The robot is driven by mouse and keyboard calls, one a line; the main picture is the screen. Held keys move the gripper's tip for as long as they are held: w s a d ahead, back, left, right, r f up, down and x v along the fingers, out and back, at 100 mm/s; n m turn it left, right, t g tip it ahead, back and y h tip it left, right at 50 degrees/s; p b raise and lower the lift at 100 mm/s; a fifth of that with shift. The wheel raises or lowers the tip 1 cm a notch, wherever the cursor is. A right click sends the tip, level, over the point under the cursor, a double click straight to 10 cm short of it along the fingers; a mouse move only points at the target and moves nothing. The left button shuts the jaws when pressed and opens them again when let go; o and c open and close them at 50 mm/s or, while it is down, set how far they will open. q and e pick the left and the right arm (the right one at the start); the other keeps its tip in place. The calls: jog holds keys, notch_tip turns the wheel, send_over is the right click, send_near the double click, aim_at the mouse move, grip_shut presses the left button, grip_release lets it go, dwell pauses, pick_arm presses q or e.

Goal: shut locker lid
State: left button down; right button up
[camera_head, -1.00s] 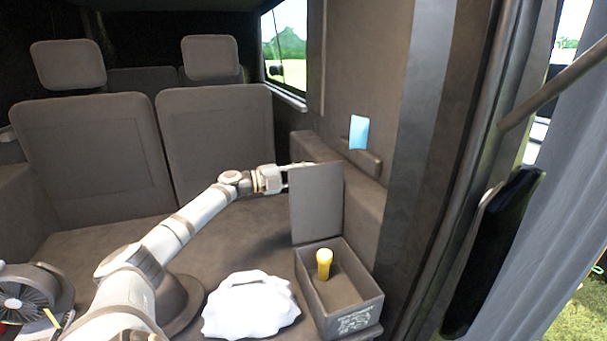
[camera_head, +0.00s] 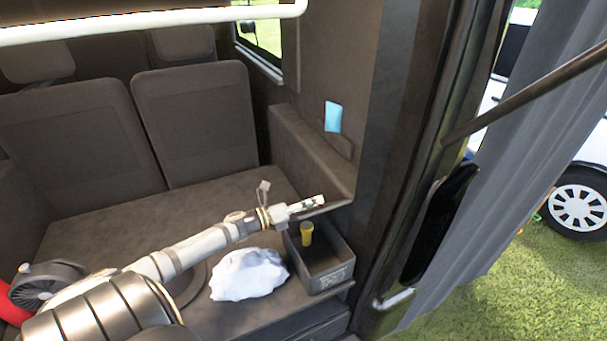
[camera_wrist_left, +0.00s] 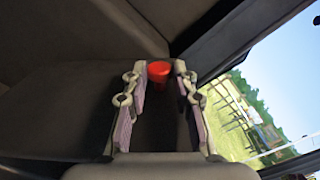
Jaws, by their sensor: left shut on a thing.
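The locker (camera_head: 330,279) is an open-topped dark grey box at the right end of the bench, with a yellow-topped item (camera_head: 306,232) inside. Its grey lid (camera_head: 328,210) is tilted low over the back of the box, seen nearly edge-on and partly hidden by my gripper. The front of the box is still uncovered. My left gripper (camera_head: 318,202) is at the lid, above the box, and is shut on it. In the left wrist view its fingers (camera_wrist_left: 160,115) stand apart with a dark surface between them and a red thing (camera_wrist_left: 160,70) beyond. My right gripper is out of view.
A white crumpled bag (camera_head: 247,275) lies just left of the locker. Seats (camera_head: 195,125) stand behind the bench (camera_head: 110,225). A blue card (camera_head: 333,117) is on the wall behind the locker. The door pillar is close on the right.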

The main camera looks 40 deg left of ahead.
pick_arm(q)
jog(key=s+d+f+m+b, duration=0.2)
jog(key=d+f+m+b, duration=0.2)
jog(key=f, duration=0.3)
jog(key=s+d+f+m+b, duration=0.2)
jog(key=d+f+m+b, duration=0.2)
jog(key=f, duration=0.4)
jog(key=shift+s+f+b, duration=0.15)
jog(key=shift+f+b, duration=0.05)
jog(key=shift+b, duration=0.1)
jog(key=shift+f, duration=0.15)
jog(key=c, duration=1.1)
grip_release()
jog(key=shift+d, duration=0.1)
jog(key=v, duration=1.2)
